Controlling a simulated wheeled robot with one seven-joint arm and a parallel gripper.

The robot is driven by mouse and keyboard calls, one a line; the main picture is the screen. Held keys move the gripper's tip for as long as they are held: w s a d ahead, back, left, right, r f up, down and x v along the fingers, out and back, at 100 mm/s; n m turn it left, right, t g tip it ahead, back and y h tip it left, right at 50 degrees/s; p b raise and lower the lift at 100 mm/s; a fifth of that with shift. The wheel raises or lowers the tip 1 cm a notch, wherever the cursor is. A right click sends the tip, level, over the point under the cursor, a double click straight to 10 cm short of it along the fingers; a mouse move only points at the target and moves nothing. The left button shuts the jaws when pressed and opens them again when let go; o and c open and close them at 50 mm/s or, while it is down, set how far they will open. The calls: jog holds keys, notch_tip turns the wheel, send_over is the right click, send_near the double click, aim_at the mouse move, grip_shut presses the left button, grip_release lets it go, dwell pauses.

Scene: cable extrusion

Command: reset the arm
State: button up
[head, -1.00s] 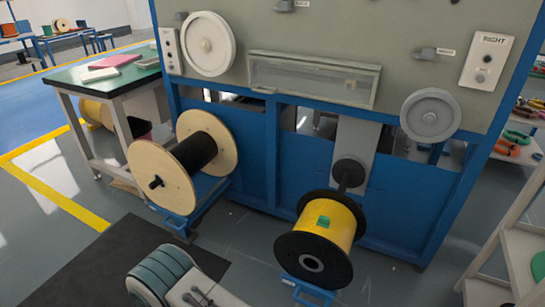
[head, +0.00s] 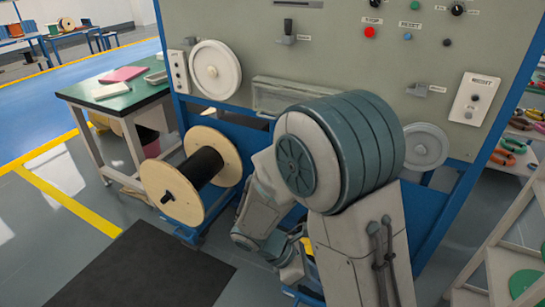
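My arm is folded and raised in the middle of the head view, in front of the machine. Its large grey-teal joint covers the machine's centre. The lower links bend down and left towards the floor stand of the yellow spool. The fingers of my gripper cannot be made out; they are hidden behind the arm or out of view. The yellow spool (head: 307,245) shows only as a thin yellow sliver behind my arm.
The blue-framed machine (head: 360,60) stands close ahead, with buttons and levers on its panel. A wooden spool with black cable (head: 170,191) stands left of my arm. A green-topped table (head: 100,92) is further left. A shelf (head: 500,255) is at right. Floor is clear at lower left.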

jog(key=s+d+r+m+t+y+p, duration=0.2)
jog(key=r+m+y+p, duration=0.2)
jog(key=r+m, duration=0.6)
jog(key=s+d+r+m+t+y+p, duration=0.2)
jog(key=r+m+p, duration=0.6)
jog(key=r, duration=1.1)
jog(key=d+m+y, duration=0.1)
jog(key=y, duration=0.1)
jog(key=shift+m+t+y+p, duration=0.3)
jog(key=shift+m+y+p, duration=0.1)
